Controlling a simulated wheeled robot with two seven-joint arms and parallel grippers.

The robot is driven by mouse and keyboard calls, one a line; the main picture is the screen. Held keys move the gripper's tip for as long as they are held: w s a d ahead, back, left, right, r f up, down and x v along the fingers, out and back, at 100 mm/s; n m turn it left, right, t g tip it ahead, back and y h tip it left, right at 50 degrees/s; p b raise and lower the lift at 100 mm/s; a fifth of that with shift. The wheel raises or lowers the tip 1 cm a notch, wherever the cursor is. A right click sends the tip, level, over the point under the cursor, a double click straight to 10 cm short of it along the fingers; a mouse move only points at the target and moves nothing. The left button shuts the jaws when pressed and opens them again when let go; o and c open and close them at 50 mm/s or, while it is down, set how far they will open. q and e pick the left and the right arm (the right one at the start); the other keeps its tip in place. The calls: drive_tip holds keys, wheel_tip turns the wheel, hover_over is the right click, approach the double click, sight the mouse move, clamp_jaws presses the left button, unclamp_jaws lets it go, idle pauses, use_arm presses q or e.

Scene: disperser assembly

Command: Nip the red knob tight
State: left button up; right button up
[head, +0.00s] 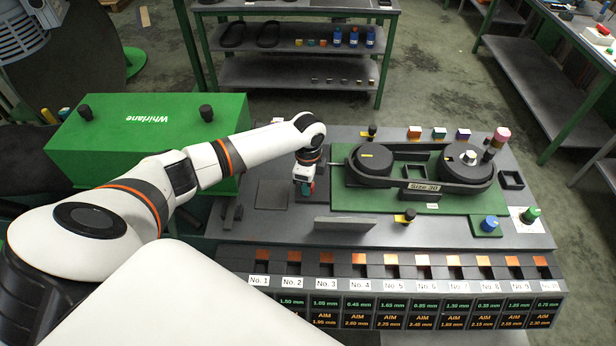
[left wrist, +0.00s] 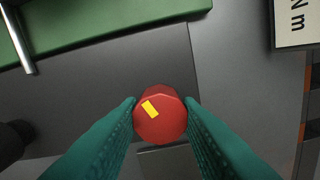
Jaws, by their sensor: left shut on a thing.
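The red knob (left wrist: 168,122) is a round red cap with a yellow mark on its top, in the middle of the left wrist view. My left gripper (left wrist: 160,115) has its teal fingers shut on it, one on each side. In the head view my left gripper (head: 306,190) points down at the grey bench, left of the green plate. There the knob is mostly hidden by the fingers. My right gripper is not in view.
A green plate (head: 380,205) carries two black wheels with a belt labelled Size 30. A grey upright panel (head: 345,224) stands in front. A green Whirlane box (head: 140,130) is at the left. Numbered slots (head: 400,272) line the bench's front edge.

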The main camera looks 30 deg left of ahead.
use_arm(q)
drive_tip(key=m, duration=0.5)
drive_tip(key=shift+w+m, duration=0.15)
drive_tip(key=shift+m, duration=0.15)
drive_tip(key=m, duration=0.4)
drive_tip(key=shift+r+m+b, duration=0.1)
drive_tip(key=shift+m+b, duration=0.2)
drive_tip(key=shift+m, duration=0.1)
drive_tip(key=o, duration=1)
drive_tip(key=shift+r+b, duration=0.3)
drive_tip(key=shift+r, duration=0.15)
wheel_tip(320, 180, up, 11)
drive_tip(key=b, duration=0.3)
